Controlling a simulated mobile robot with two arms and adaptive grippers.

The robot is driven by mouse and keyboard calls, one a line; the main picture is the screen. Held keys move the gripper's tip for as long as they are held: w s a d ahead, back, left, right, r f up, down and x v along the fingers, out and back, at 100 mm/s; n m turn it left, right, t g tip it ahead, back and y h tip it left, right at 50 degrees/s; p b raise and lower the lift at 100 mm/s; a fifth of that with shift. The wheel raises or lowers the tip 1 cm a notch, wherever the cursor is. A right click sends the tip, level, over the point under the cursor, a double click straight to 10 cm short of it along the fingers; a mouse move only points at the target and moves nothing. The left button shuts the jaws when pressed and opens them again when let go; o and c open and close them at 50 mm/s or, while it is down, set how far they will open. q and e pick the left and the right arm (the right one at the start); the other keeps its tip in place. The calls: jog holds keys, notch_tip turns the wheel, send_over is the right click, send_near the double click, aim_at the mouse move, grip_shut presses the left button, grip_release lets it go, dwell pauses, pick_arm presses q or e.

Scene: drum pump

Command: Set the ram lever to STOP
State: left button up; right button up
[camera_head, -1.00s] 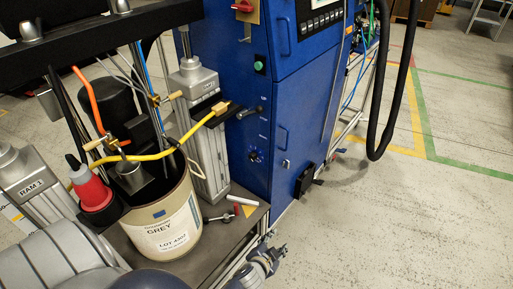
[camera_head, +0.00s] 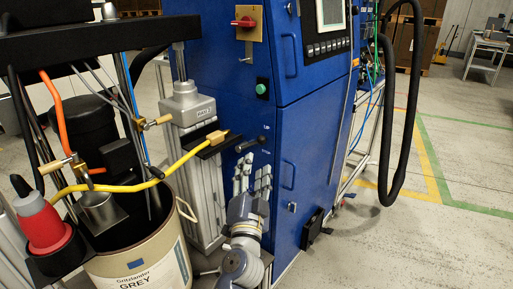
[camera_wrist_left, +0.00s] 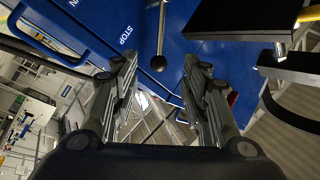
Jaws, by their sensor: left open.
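The STOP label (camera_wrist_left: 126,34) is printed on the blue panel to the left of the rod in that view. Another label at the top left is cut off. My right gripper is not in view.
A black bracket with a brass fitting and yellow hose (camera_head: 185,158) juts out left of the lever. A green button (camera_head: 262,89) and red switch (camera_head: 243,22) are above. Open floor lies to the right.

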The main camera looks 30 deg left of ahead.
aim_at(252, 143)
pick_arm(q)
jog(key=p+x, duration=0.1)
jog(key=x, duration=0.7)
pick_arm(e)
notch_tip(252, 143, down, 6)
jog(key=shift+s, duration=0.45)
pick_arm(q)
jog(key=shift+w+a, duration=0.1)
jog(key=shift+c, duration=0.3)
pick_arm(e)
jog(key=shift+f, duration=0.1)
pick_arm(q)
grip_shut()
